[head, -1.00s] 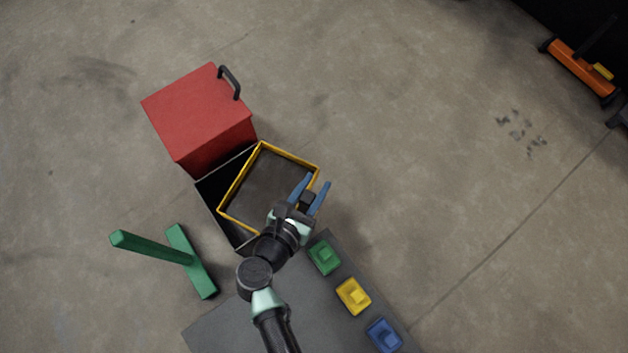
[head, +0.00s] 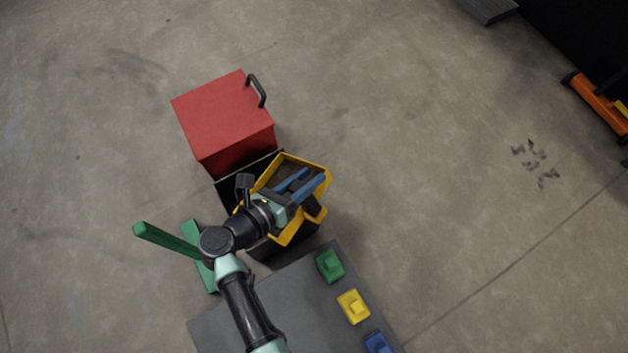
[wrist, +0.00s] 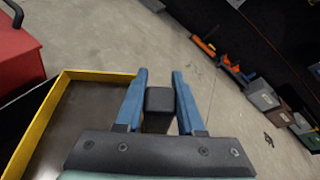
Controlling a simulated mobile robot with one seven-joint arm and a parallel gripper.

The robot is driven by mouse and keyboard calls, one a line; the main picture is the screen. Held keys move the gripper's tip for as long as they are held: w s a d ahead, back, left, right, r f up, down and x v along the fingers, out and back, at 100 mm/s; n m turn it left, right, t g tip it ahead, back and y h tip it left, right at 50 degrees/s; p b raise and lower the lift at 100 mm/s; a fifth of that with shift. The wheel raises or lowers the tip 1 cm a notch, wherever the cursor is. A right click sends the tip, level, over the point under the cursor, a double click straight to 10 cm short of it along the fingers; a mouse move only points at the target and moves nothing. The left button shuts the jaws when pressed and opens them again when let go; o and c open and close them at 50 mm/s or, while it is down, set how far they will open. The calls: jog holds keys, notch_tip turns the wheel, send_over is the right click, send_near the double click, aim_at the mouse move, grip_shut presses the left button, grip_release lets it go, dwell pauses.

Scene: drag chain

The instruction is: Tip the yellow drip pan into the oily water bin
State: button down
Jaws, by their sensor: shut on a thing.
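The yellow drip pan (head: 305,162) has yellow walls and a dark floor. In the head view it is tilted, above the dark open box (head: 230,190) beside the red box. My gripper (head: 316,176) lies across the pan in that view. In the wrist view my blue fingers (wrist: 159,72) are closed around a dark block, which looks like the pan's grip. The pan's yellow rim (wrist: 45,112) and dark floor show at the left there. The pan and my arm hide most of the dark box's opening. I cannot see any liquid.
The red box (head: 222,120) with a black handle stands behind the dark box. A green T-shaped stand (head: 170,240) is at the left. A grey surface (head: 290,310) in front carries green, yellow and blue blocks.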

jog(key=w+a+r+n+h+b, duration=0.2)
jog(key=w+a+r+n, duration=0.2)
jog(key=a, duration=0.4)
jog(key=shift+w+r+h, duration=0.25)
jog(key=shift+r+h, duration=0.15)
jog(key=shift+r, duration=0.15)
dwell(1.1)
